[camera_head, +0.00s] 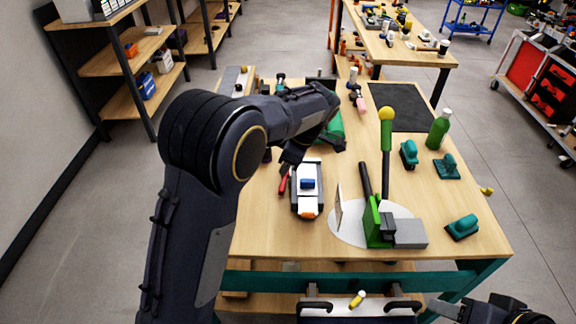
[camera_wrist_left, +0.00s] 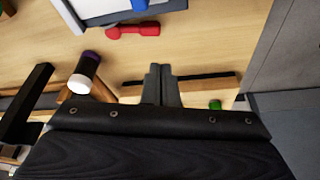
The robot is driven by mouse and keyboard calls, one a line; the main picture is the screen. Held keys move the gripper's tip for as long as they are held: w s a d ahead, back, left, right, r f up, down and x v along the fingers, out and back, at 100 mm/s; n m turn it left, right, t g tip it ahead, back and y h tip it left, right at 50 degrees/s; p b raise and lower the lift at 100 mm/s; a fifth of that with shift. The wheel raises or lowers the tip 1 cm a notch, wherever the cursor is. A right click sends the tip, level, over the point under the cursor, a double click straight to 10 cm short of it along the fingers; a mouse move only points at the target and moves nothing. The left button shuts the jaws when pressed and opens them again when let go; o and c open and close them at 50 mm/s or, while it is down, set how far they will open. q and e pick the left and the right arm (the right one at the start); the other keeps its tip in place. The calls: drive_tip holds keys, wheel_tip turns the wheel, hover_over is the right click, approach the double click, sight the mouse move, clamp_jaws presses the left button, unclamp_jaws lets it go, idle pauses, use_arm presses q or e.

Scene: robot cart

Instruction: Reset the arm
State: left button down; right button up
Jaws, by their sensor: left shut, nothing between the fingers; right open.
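My left arm reaches in from the left over the wooden workbench (camera_head: 265,225) and bends at a large dark elbow. Its gripper (camera_head: 290,160) hangs near the white and black device with a blue part (camera_head: 307,190); the arm partly hides it. In the left wrist view, the two grey fingers of the left gripper (camera_wrist_left: 160,68) are shut together with nothing between them. My right gripper (camera_head: 443,309) shows only in part at the bottom right of the head view, low in front of the bench. It is open.
A green lever press (camera_head: 375,225) with a yellow knob stands at the bench's front right. Teal tools (camera_head: 462,227) and a green bottle (camera_head: 438,130) lie or stand to its right. A red-handled item (camera_wrist_left: 135,30) and a dark cylinder (camera_wrist_left: 85,72) lie near the left fingers.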

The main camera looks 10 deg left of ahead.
idle(0.4)
use_arm(q)
drive_tip(key=s+a+r+m+t+h+p, duration=0.1)
drive_tip(key=s+a+r+m+h, duration=0.25)
drive_tip(key=s, duration=0.35)
drive_tip(key=s+a+r+m+h+p, duration=0.1)
drive_tip(key=s+a+r+m+h, duration=0.1)
drive_tip(key=s+a+r+m, duration=0.3)
drive_tip(key=s+d+m+t+h+p, duration=0.2)
drive_tip(key=s+m+t, duration=0.2)
drive_tip(key=s, duration=1.4)
drive_tip(key=r+m, duration=0.1)
drive_tip(key=m, duration=0.2)
drive_tip(key=shift+d+t, duration=0.3)
drive_tip(key=shift+d, duration=0.1)
drive_tip(key=shift+s, duration=0.1)
